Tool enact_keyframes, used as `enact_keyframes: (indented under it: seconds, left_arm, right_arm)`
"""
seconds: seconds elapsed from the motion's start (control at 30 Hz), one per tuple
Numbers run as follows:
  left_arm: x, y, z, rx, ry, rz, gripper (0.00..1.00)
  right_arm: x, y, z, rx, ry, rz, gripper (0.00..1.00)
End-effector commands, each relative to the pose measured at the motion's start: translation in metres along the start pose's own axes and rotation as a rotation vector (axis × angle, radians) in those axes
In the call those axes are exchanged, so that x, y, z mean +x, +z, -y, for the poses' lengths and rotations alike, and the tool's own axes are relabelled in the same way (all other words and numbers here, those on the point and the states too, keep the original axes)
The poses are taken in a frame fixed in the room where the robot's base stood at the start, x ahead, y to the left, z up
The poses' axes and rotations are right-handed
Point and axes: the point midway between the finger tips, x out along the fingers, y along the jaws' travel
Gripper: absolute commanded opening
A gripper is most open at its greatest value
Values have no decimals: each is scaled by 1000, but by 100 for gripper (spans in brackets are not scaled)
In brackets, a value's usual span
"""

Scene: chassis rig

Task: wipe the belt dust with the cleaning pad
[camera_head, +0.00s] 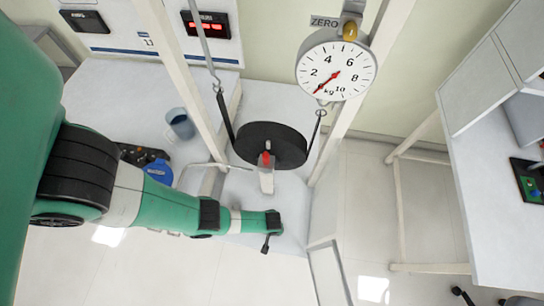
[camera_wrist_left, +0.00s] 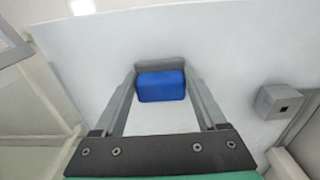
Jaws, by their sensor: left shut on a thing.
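In the left wrist view, a blue block that looks like the cleaning pad (camera_wrist_left: 161,86) sits between the fingers of my left gripper (camera_wrist_left: 161,92), which is shut on it. A pale grey surface lies behind the pad. In the head view, my left gripper (camera_head: 268,243) is below the black wheel (camera_head: 270,145), apart from it, over the white stand. The dark belt (camera_head: 225,118) runs up from the wheel's left side to a cord. I cannot make out dust on it. My right gripper is not in view.
A round dial scale (camera_head: 336,71) hangs at the upper right of the wheel. White frame posts (camera_head: 190,75) stand on both sides of it. A small grey box (camera_wrist_left: 281,101) is at right in the wrist view.

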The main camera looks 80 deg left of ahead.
Motion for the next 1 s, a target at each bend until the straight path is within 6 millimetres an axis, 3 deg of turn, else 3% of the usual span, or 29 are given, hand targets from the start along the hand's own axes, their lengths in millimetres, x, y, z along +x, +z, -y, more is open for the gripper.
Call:
enact_keyframes:
  seconds: [0.17,0.7,1.0]
  left_arm:
    - [0,2,4,-1,-8,5,0]
    - [-60,0,2,0,-4,2,0]
    - [-59,0,2,0,-4,2,0]
  right_arm:
    - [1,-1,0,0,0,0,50]
    - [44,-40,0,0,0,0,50]
    - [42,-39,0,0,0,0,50]
